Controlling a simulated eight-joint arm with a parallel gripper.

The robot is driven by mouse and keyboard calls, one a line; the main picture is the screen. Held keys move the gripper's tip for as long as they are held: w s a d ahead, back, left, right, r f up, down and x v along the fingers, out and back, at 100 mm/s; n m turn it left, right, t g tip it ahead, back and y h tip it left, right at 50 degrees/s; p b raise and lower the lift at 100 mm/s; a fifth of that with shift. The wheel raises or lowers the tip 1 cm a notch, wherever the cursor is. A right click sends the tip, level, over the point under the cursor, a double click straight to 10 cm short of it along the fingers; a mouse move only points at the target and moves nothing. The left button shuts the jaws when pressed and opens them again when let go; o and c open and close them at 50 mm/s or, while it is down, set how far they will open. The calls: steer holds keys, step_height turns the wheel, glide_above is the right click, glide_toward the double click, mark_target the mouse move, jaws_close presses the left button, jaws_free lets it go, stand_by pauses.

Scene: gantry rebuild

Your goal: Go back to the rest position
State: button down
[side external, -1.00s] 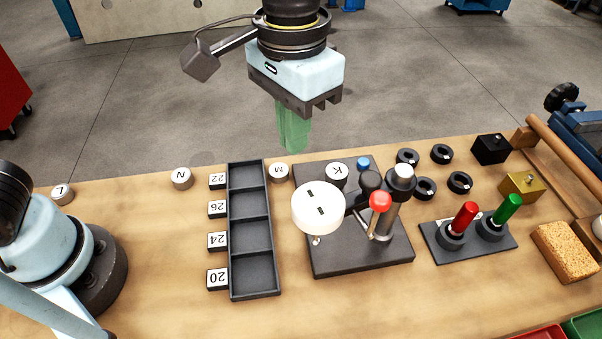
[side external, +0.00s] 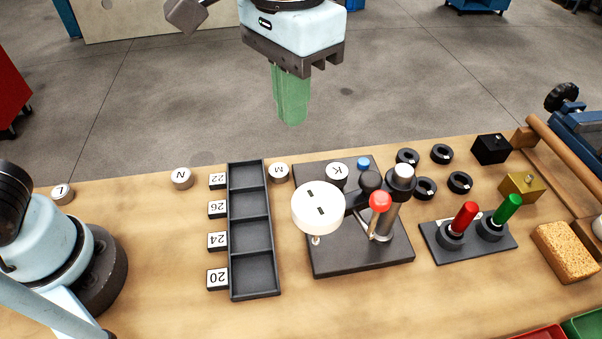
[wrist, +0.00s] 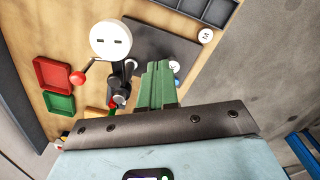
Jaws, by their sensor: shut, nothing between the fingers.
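My gripper (side external: 291,122) hangs in the air above and behind the bench's far edge in the side view. Its green fingers are together with nothing between them. In the wrist view the green fingers (wrist: 158,68) point toward the bench, in front of part of the black-based fixture. That fixture, with a white round head (side external: 319,208) and a red knob (side external: 380,201), stands on the bench below, well apart from my gripper.
A black four-slot tray (side external: 273,293) with number tags lies left of the fixture. Lettered discs N (side external: 181,178), M (side external: 279,173), K (side external: 336,175) and L (side external: 62,194) sit along the back. Black rings, red and green handles (side external: 508,210) and a sponge (side external: 566,252) are at right.

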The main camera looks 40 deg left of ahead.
steer(key=a+f+n+t, duration=0.1)
steer(key=a+f+t, duration=0.2)
steer(key=a, duration=0.8)
steer(key=a+f+n+t, duration=0.2)
steer(key=a+f+t, duration=0.2)
steer(key=a+f, duration=0.3)
steer(key=a, duration=0.4)
steer(key=shift+w+a, duration=0.3)
steer(key=shift+a, duration=0.05)
